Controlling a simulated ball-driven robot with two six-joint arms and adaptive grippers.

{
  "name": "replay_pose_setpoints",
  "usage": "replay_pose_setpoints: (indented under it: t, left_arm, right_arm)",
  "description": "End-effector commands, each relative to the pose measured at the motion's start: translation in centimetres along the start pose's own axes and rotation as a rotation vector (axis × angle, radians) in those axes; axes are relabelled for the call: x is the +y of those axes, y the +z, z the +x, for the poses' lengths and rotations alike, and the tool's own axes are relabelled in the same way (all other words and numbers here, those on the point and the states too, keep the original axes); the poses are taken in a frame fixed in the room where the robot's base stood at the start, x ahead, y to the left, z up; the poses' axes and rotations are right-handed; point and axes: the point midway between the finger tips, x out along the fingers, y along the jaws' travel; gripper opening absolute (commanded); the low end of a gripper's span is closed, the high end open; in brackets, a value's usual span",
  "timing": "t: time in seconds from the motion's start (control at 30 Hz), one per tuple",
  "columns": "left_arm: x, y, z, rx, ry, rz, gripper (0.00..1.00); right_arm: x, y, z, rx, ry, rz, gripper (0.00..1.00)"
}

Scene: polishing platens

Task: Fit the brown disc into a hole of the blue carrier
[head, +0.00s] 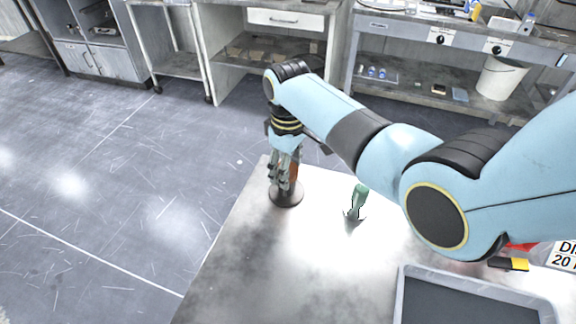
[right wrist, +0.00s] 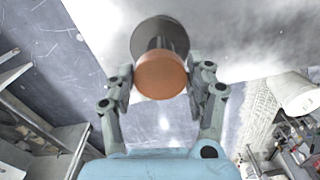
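A dark brown round disc (head: 286,198) rests on the table's far left corner, with an upright copper-brown grip (head: 294,172) on it. In the right wrist view the grip's round copper top (right wrist: 160,76) hides part of the dark disc (right wrist: 160,33). My right gripper (head: 280,182) points down over the disc. Its fingers (right wrist: 160,74) stand on both sides of the grip, apart from each other; they look open with a narrow space, though contact is hard to judge. My left gripper and the blue carrier are not in view.
A green-handled tool (head: 358,200) stands on the bright table (head: 240,270) right of the disc. A grey-rimmed tray (head: 398,300) with a dark inside lies at the lower right, near a yellow-black item (head: 508,264). The table's front left is clear. Benches and a white bucket (head: 500,78) stand behind.

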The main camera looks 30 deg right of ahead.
Motion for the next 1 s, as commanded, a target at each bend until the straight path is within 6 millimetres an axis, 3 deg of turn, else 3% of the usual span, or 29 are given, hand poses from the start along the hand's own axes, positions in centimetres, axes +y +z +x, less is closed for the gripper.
replay_pose_setpoints:
  t: [0.13,0.47,1.0]
  left_arm:
    - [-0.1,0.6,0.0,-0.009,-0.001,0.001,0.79]
    - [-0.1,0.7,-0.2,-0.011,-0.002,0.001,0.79]
    - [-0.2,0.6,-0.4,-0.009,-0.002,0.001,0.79]
  right_arm:
    - [0.0,0.0,0.0,0.000,0.000,0.000,0.75]
    - [0.0,0.0,-0.6,0.002,0.001,0.000,0.75]
    - [0.1,-0.1,-10.8,0.003,0.002,0.000,0.75]
